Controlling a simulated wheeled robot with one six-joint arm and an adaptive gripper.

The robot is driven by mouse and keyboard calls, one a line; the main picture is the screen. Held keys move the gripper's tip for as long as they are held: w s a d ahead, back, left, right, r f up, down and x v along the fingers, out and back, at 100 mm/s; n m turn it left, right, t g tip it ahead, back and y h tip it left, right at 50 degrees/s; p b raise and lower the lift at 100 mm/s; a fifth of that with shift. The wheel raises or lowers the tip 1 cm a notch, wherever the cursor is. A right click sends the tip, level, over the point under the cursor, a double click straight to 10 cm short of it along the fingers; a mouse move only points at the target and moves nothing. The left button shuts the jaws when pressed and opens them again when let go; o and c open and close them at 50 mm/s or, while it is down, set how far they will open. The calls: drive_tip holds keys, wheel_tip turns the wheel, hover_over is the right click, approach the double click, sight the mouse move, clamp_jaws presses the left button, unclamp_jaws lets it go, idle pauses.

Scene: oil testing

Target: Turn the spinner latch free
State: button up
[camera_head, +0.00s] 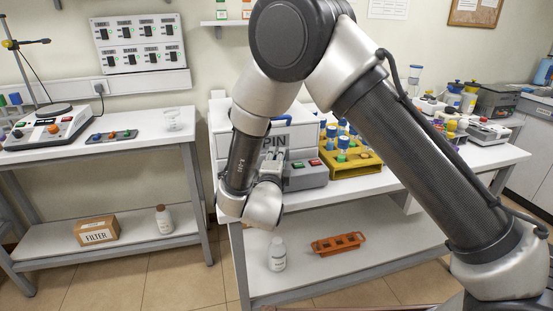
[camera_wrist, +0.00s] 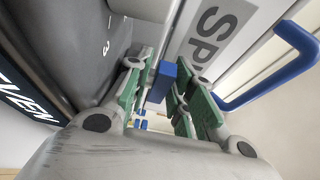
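The spinner (camera_head: 290,135) is a white box on the middle bench, its front label partly hidden by my arm. In the wrist view its front (camera_wrist: 222,32) shows the letters "SP". The latch (camera_wrist: 162,82) is a small blue block in front of this face. My gripper (camera_wrist: 164,88) has green pads, and its fingertips stand on both sides of the latch with almost no visible gap; it looks shut on it. In the head view my gripper (camera_head: 270,165) is small and partly hidden behind my wrist, close to the spinner's front.
A blue handle (camera_wrist: 270,80) projects from the spinner to the right of my fingers. A dark grey device (camera_head: 305,175) with red and green buttons stands close by. A yellow rack (camera_head: 352,165) of blue-capped tubes is to its right. A bottle (camera_head: 277,254) and orange rack (camera_head: 338,244) are below.

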drive_tip(key=shift+c, duration=0.2)
clamp_jaws()
drive_tip(key=n+y, duration=0.3)
drive_tip(key=y, duration=0.1)
drive_tip(key=n+g+y, duration=0.1)
drive_tip(key=n+y, duration=0.2)
drive_tip(key=y, duration=0.2)
drive_tip(key=shift+d+f+g, duration=0.1)
drive_tip(key=shift+d+g, duration=0.1)
drive_tip(key=shift+g, duration=0.1)
drive_tip(key=shift+a+n+g+y, duration=0.1)
drive_tip(key=shift+n+g+y, duration=0.85)
drive_tip(key=shift+y, duration=0.4)
drive_tip(key=shift+a+n+g+y, duration=0.1)
drive_tip(key=shift+n+g+y, duration=0.65)
drive_tip(key=shift+n+y, duration=0.45)
drive_tip(key=shift+s+g+y, duration=0.1)
drive_tip(key=shift+g+y, duration=0.3)
drive_tip(key=shift+y, duration=0.05)
